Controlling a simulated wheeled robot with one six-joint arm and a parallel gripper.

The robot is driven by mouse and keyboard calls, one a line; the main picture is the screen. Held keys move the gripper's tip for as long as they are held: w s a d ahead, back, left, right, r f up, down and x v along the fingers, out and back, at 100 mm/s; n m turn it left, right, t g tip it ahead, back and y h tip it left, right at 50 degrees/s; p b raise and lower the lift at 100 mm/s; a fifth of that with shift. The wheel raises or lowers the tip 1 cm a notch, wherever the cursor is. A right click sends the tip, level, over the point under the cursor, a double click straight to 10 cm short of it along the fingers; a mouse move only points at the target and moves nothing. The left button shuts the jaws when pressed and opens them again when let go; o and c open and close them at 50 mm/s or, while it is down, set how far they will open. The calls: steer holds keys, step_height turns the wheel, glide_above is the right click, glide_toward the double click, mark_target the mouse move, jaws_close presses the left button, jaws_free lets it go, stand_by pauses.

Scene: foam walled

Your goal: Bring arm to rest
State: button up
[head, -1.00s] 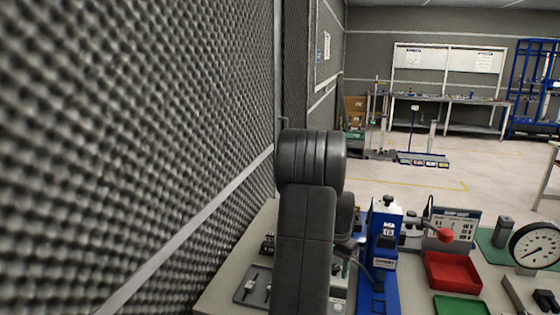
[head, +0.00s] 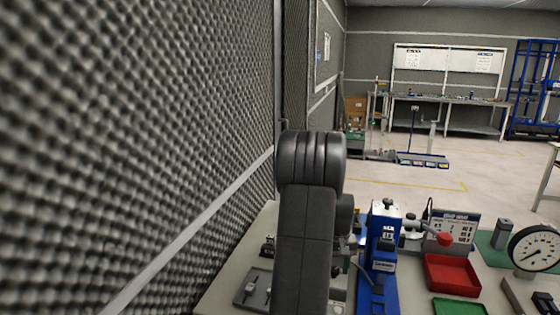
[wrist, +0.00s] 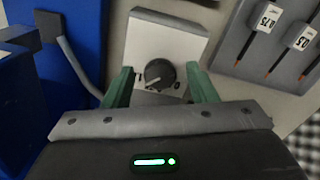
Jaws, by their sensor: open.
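My gripper (wrist: 160,88) shows in the wrist view with two green fingers spread apart and nothing between them. Past the fingertips is a light grey box with a dark rotary knob (wrist: 160,73), marked with a 1 and a 0. I cannot tell whether the fingers touch the box. In the head view my dark arm rises in front of the bench and hides the gripper.
A blue press (head: 383,250) stands on the bench just right of my arm. Right of it are a red tray (head: 452,272), a green tray (head: 460,306) and a dial gauge (head: 536,247). A foam wall (head: 140,130) runs close on the left.

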step_height(320, 180, up, 14)
steer(key=b, duration=0.1)
steer(key=shift+f, duration=0.2)
stand_by(0.3)
